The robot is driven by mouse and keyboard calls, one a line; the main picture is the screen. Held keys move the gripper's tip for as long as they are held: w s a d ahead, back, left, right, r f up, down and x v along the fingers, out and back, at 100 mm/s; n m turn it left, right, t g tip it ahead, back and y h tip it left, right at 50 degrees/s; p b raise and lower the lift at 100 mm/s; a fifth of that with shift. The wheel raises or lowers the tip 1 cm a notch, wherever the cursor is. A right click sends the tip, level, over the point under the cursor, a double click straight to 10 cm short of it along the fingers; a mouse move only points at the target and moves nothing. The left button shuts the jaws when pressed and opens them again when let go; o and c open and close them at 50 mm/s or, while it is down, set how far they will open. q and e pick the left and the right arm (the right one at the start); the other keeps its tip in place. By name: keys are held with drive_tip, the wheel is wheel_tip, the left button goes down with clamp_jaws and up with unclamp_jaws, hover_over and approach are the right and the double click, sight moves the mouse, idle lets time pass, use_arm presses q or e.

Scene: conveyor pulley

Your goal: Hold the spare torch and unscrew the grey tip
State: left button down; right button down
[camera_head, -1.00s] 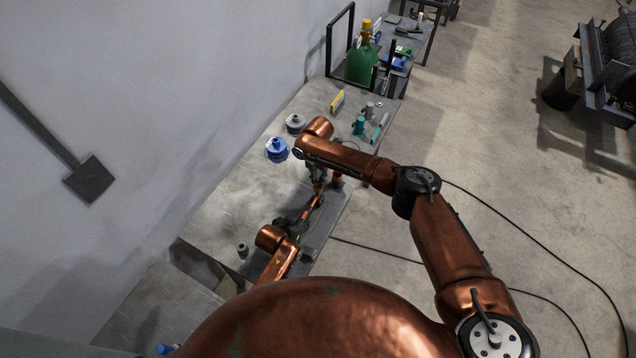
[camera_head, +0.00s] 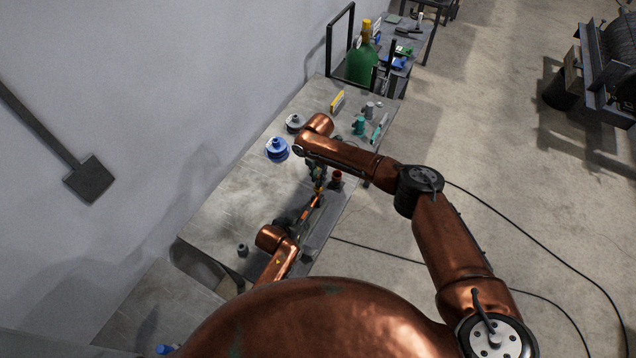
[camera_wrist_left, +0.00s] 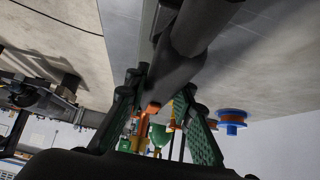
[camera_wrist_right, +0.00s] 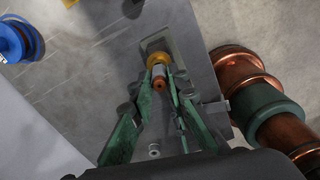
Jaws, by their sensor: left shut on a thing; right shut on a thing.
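The spare torch (camera_head: 311,208) shows as a thin orange and dark piece above the bench, between my two grippers in the head view. My left gripper (camera_wrist_left: 163,85) is shut on the torch; an orange part (camera_wrist_left: 150,107) shows between its green fingers. My right gripper (camera_wrist_right: 161,76) is shut around the torch's front end. There a grey sleeve with a copper-orange end (camera_wrist_right: 159,75) shows between the fingers, and a yellow-orange ring (camera_wrist_right: 158,58) sits just beyond. The exact finger contact on the grey tip is too small to tell.
The grey bench (camera_head: 240,190) runs along the wall. A blue spool (camera_head: 277,149), a grey spool (camera_head: 294,124), a teal bottle (camera_head: 359,126) and a yellow box (camera_head: 337,102) stand beyond my right gripper. A red-topped item (camera_head: 337,179) is close to its right. A small grey bottle (camera_head: 243,250) stands nearer.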

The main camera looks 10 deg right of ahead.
drive_tip(key=shift+r, duration=2.8)
use_arm(q)
drive_tip(key=c, duration=1.6)
unclamp_jaws()
drive_tip(key=shift+o, duration=0.4)
drive_tip(key=o, duration=0.4)
drive_tip(key=shift+c, duration=0.2)
drive_tip(key=shift+o, duration=0.4)
